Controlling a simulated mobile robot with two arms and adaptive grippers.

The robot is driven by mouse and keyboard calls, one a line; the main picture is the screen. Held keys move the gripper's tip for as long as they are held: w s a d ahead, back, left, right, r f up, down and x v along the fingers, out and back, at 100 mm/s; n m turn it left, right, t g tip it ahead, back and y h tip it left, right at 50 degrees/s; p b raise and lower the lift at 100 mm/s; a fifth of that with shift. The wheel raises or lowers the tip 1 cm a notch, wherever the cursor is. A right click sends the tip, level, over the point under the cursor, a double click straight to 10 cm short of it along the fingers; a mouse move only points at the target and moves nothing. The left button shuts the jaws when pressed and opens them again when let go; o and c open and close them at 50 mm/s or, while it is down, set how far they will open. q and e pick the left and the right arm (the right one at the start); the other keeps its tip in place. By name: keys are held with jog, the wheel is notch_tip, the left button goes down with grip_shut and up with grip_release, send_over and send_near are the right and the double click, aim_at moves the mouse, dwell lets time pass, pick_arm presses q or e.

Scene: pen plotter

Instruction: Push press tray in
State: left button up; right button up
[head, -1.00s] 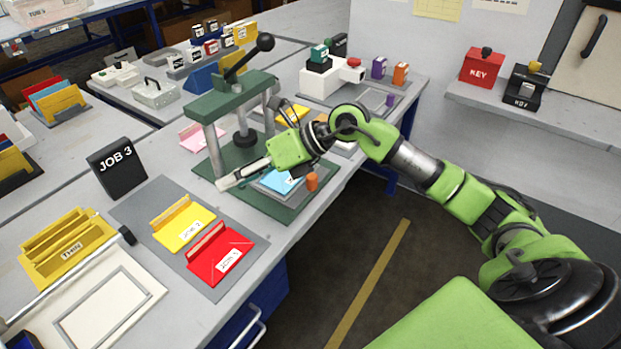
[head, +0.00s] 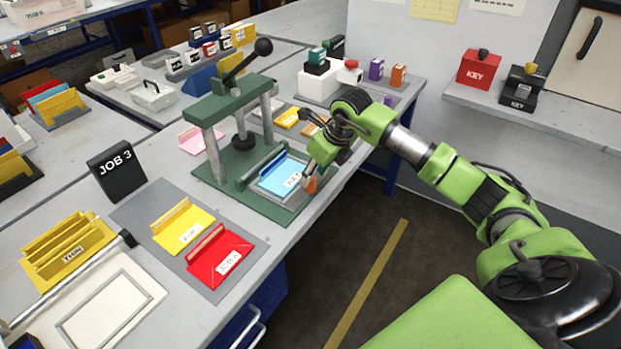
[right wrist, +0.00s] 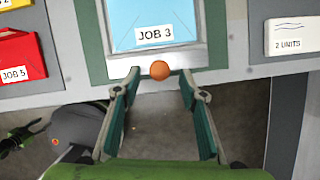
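The press (head: 238,112) is a green frame with a black-knobbed lever, standing on a green base plate. Its grey tray (head: 262,189) is out in front of the ram, with a blue JOB 3 folder (head: 281,174) lying in it. An orange knob (head: 311,186) is at the tray's front edge; it also shows in the right wrist view (right wrist: 159,70). My right gripper (head: 307,175) points down at the knob. In the right wrist view its fingers (right wrist: 158,83) are open, with the knob between and just beyond the tips, apart from both. My left gripper is not in view.
Yellow (head: 184,227) and red (head: 220,254) folders lie on a grey mat left of the press. A black JOB 3 sign (head: 117,169) stands behind them. A white box with a red button (head: 350,66) stands farther back. The floor in front of the bench is clear.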

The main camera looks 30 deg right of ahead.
jog(key=shift+x, duration=2.05)
